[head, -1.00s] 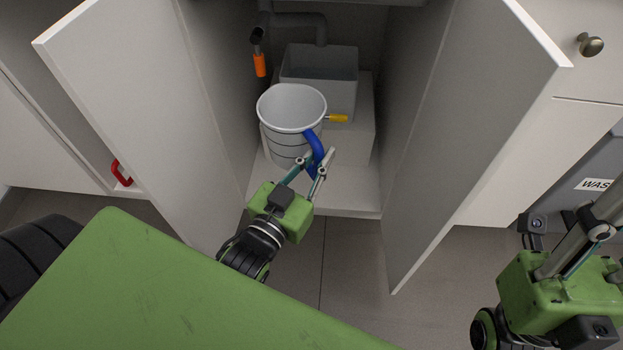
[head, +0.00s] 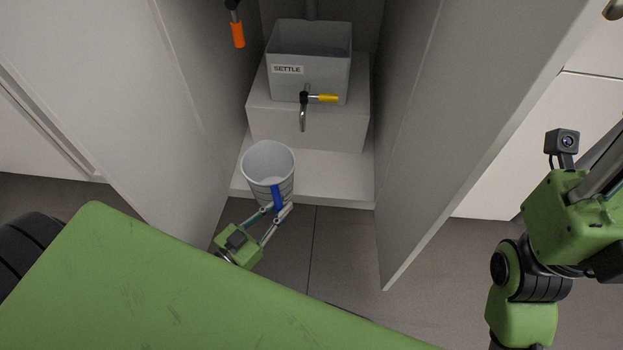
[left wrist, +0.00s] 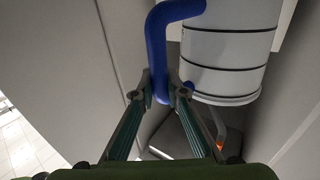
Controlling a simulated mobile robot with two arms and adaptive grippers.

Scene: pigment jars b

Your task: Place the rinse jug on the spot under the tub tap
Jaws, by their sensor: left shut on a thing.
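The rinse jug (head: 257,163) is a light grey, open-topped vessel with dark rings and a blue handle (head: 277,198). My left gripper (head: 275,212) is shut on the blue handle. The jug looks upright over the front left of the cabinet floor; I cannot tell whether its base touches. It also shows in the left wrist view (left wrist: 225,50), beyond the fingertips (left wrist: 160,92). The tub tap (head: 303,111), with a yellow lever, is behind and right of the jug. No marked spot is distinguishable below it. My right gripper (head: 590,195) is at the right, its fingertips unclear.
The grey tub (head: 338,67), labelled SETTLE, stands on a pale block (head: 345,125). An orange-handled valve (head: 238,35) hangs at back left. Open cabinet doors (head: 480,110) flank both sides. The cabinet floor (head: 335,175) right of the jug is clear.

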